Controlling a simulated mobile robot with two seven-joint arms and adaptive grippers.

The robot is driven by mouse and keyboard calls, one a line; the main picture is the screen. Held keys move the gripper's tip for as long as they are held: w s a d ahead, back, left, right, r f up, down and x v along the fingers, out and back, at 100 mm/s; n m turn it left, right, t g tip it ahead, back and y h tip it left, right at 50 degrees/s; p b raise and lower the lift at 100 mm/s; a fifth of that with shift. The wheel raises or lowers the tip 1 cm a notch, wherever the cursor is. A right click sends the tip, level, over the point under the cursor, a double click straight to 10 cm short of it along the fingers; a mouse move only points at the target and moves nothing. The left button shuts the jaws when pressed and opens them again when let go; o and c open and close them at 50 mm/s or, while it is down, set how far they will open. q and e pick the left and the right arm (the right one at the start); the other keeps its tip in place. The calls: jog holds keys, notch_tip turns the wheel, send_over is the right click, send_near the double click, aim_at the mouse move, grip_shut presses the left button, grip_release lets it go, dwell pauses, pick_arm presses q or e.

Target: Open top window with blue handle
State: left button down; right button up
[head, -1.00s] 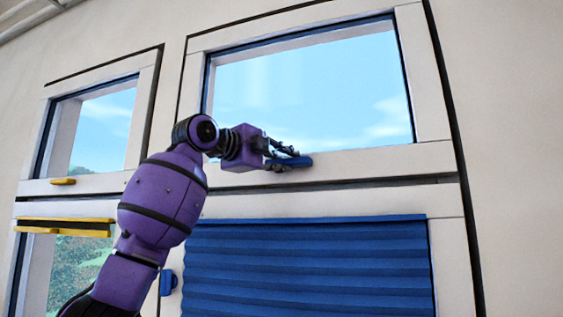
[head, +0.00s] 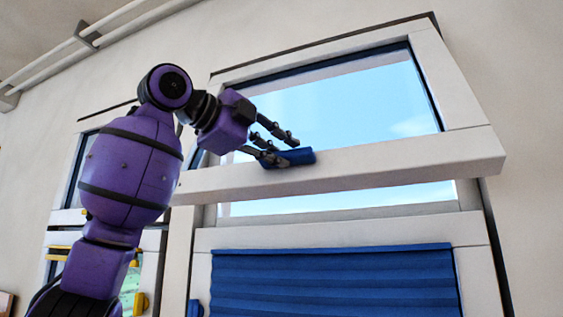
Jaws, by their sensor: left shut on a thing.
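The top window (head: 400,160) has a white frame and clear glass. Its bottom edge is swung out from the wall, and a gap with sky shows below it. The blue handle (head: 300,156) sits on the lower rail of this window. My left gripper (head: 282,150) is at the handle, with its dark fingers around the handle's left part. The exact finger contact is partly hidden. My right gripper is not in view.
A blue pleated blind (head: 335,283) covers the window below. At the left, another window with yellow handles (head: 140,303) is partly hidden by my arm. White pipes (head: 85,38) run along the upper left.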

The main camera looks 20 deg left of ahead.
pick_arm(q)
jog(key=shift+s+r+t, duration=0.3)
jog(key=shift+s+r, duration=0.15)
jog(key=shift+r, duration=0.3)
jog(key=c, duration=1.9)
grip_release()
jog(key=shift+a, duration=0.1)
jog(key=shift+c, duration=0.2)
jog(key=o, duration=0.3)
jog(key=shift+w, duration=0.1)
jog(key=shift+f, duration=0.1)
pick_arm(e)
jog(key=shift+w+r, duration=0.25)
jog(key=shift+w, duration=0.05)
pick_arm(q)
jog(key=shift+w+f, duration=0.1)
jog(key=shift+f, duration=0.1)
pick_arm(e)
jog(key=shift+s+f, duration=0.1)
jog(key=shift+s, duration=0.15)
pick_arm(q)
jog(key=v, duration=1.2)
jog(key=shift+r, duration=0.15)
